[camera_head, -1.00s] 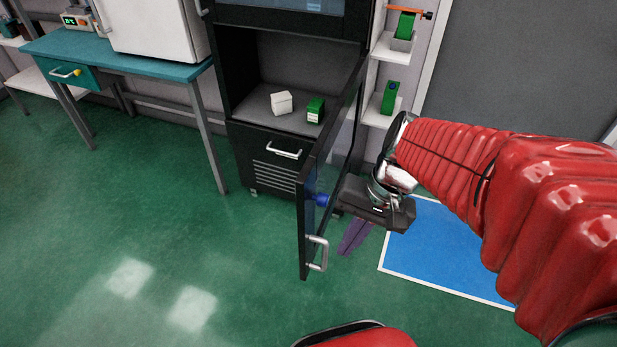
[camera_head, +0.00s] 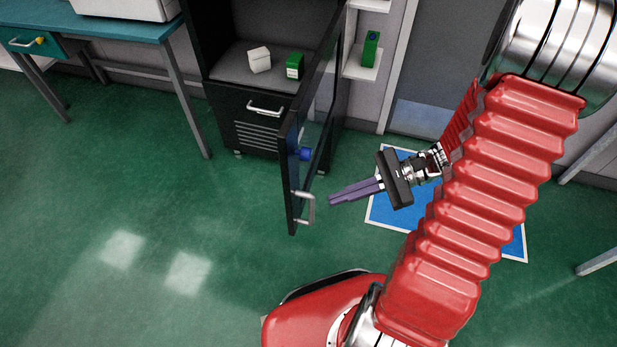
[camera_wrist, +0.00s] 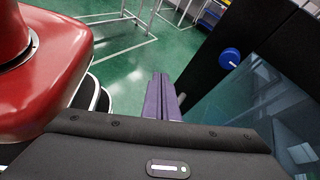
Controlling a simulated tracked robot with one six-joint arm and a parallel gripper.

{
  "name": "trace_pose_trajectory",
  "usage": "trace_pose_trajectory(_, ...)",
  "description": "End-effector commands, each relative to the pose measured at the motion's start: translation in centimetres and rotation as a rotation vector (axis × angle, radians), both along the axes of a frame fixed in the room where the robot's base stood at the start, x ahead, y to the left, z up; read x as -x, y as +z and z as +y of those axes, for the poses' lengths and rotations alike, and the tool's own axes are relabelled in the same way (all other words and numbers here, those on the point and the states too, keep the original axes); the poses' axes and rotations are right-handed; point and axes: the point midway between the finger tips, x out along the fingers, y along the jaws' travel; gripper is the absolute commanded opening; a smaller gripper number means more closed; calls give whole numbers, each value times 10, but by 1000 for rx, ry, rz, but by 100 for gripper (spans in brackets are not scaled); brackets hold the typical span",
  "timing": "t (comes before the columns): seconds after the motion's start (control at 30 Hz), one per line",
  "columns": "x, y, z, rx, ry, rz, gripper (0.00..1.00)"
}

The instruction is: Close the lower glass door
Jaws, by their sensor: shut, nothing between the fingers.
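The lower glass door (camera_head: 318,105) of the black cabinet stands wide open, swung out toward me, with a silver handle (camera_head: 309,208) near its free edge. Its dark glass and a blue knob (camera_wrist: 229,58) show at the right of the wrist view. My gripper (camera_head: 331,199) is just right of the door, near the handle, on the door's outer side. Its purple fingers (camera_wrist: 160,98) are together and empty. In the head view they point left toward the handle with a small gap.
A white box (camera_head: 259,60) and a green box (camera_head: 294,66) sit inside the cabinet (camera_head: 228,75). A drawer with a handle (camera_head: 265,108) is below. A blue mat (camera_head: 385,212) lies on the floor under my arm. The floor left of the door is clear.

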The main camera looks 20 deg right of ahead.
Motion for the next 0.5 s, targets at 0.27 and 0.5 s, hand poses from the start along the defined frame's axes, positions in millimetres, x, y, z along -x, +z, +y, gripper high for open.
trace_pose_trajectory(0.27,-12,-24,-35,-250,-260,68,0)
trace_pose_trajectory(0.5,-17,-42,-64,-414,-439,91,0)
